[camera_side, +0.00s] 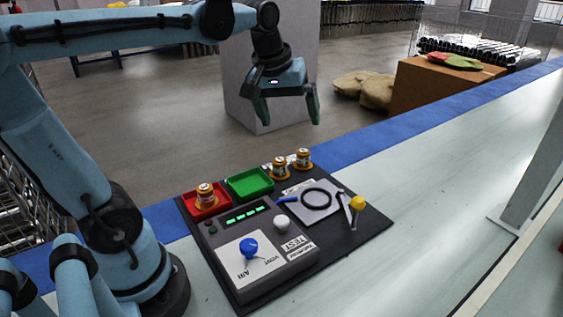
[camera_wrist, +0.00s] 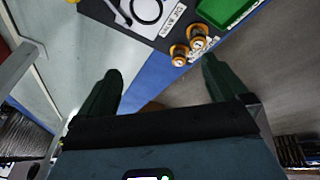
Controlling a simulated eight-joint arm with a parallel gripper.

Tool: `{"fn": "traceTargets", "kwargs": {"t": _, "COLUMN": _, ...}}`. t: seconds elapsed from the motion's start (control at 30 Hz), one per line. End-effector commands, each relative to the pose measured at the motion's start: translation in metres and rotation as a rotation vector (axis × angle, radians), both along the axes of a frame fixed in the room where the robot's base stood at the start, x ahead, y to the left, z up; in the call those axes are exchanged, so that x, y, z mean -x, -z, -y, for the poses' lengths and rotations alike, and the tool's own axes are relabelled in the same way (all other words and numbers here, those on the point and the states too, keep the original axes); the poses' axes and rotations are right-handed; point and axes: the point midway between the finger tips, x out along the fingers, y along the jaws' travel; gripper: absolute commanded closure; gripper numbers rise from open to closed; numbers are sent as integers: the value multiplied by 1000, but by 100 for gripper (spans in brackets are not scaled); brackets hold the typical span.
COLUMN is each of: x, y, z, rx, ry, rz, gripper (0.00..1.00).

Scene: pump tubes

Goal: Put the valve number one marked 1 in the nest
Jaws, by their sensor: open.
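Three small valve-like parts with orange-brown bodies and white bands show in the side view. One (camera_side: 206,194) stands in a red tray (camera_side: 191,213). Two others, one (camera_side: 280,167) and another (camera_side: 303,158), stand on orange round bases at the mat's far edge. That pair also shows in the wrist view, one (camera_wrist: 179,54) beside the other (camera_wrist: 197,38). The number on each is too small to read, and I cannot tell which place is the nest. My gripper (camera_side: 288,120) is open and empty, high above and beyond the pair, with both fingers visible in the wrist view (camera_wrist: 160,66).
A green tray (camera_side: 250,184) looks empty. A grey test box (camera_side: 285,259) carries a blue knob (camera_side: 248,247) and a white knob (camera_side: 281,222). A black hose loop (camera_side: 317,207) and a yellow-topped part (camera_side: 357,202) lie right.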

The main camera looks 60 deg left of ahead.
Motion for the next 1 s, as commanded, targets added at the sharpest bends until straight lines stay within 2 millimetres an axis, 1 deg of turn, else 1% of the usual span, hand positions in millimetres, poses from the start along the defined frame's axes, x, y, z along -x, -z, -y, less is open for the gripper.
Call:
{"fn": "traceTargets", "kwargs": {"t": 0.03, "x": 10, "y": 9, "z": 11, "rx": -26, "ry": 82, "rz": 29, "gripper": 0}}
{"fn": "traceTargets", "kwargs": {"t": 0.2, "x": 36, "y": 41, "z": 40, "rx": -131, "ry": 355, "rz": 133, "gripper": 0}}
{"fn": "traceTargets", "kwargs": {"t": 0.3, "x": 49, "y": 58, "z": 52, "rx": -187, "ry": 482, "rz": 184, "gripper": 0}}
{"fn": "traceTargets", "kwargs": {"t": 0.43, "x": 60, "y": 74, "z": 61, "rx": -242, "ry": 594, "rz": 228, "gripper": 0}}
{"fn": "traceTargets", "kwargs": {"t": 0.47, "x": 61, "y": 77, "z": 63, "rx": -250, "ry": 609, "rz": 237, "gripper": 0}}
{"fn": "traceTargets", "kwargs": {"t": 0.53, "x": 64, "y": 81, "z": 65, "rx": -263, "ry": 635, "rz": 246, "gripper": 9}}
{"fn": "traceTargets", "kwargs": {"t": 0.67, "x": 64, "y": 82, "z": 66, "rx": -272, "ry": 651, "rz": 253, "gripper": 29}}
{"fn": "traceTargets", "kwargs": {"t": 1.0, "x": 64, "y": 81, "z": 65, "rx": -269, "ry": 646, "rz": 250, "gripper": 29}}
